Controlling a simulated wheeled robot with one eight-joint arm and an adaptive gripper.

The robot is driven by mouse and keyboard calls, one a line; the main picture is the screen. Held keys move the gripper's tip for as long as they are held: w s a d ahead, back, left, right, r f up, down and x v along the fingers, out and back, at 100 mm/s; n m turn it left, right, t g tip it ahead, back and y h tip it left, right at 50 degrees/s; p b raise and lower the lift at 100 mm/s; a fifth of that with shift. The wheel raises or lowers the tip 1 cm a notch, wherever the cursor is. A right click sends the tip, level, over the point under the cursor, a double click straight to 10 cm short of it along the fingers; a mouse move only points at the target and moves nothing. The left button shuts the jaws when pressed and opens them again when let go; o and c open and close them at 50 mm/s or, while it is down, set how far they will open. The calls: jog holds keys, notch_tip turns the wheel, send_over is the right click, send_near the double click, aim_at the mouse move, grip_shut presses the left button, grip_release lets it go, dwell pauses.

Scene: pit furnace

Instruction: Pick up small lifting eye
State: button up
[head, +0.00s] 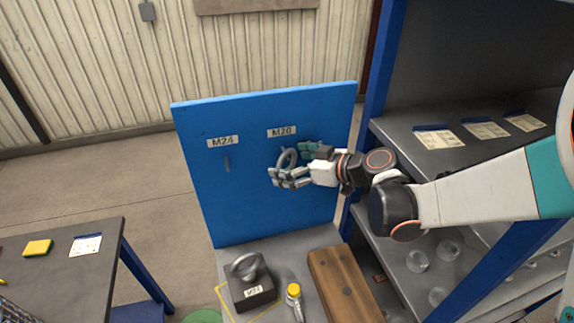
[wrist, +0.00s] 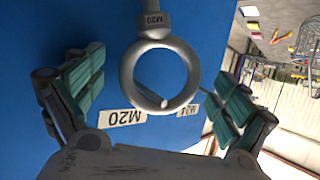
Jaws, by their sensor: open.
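The small lifting eye (head: 284,160) is a grey metal ring at the blue board, below the M20 label. In the wrist view, the eye (wrist: 190,72) fills the middle, with its M20-marked shank at the top. A peg shows through the ring, which appears to hang on it. My gripper (head: 290,165) is open at the board, with its fingers around the eye. In the wrist view, the green-padded fingers of my gripper (wrist: 157,85) stand on both sides of the ring, apart from it. A larger eye (head: 244,266) stands on a dark block marked M24.
The blue board (head: 205,185) rises behind the eye; its M24 peg (head: 227,163) is empty. Below are a wooden block (head: 341,285) and a yellow-topped tool (head: 294,293). A grey shelf (head: 405,140) is close on the right. A dark table (head: 65,265) stands left.

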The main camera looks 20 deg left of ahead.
jog(key=c, duration=1.5)
jog(key=shift+r, duration=0.1)
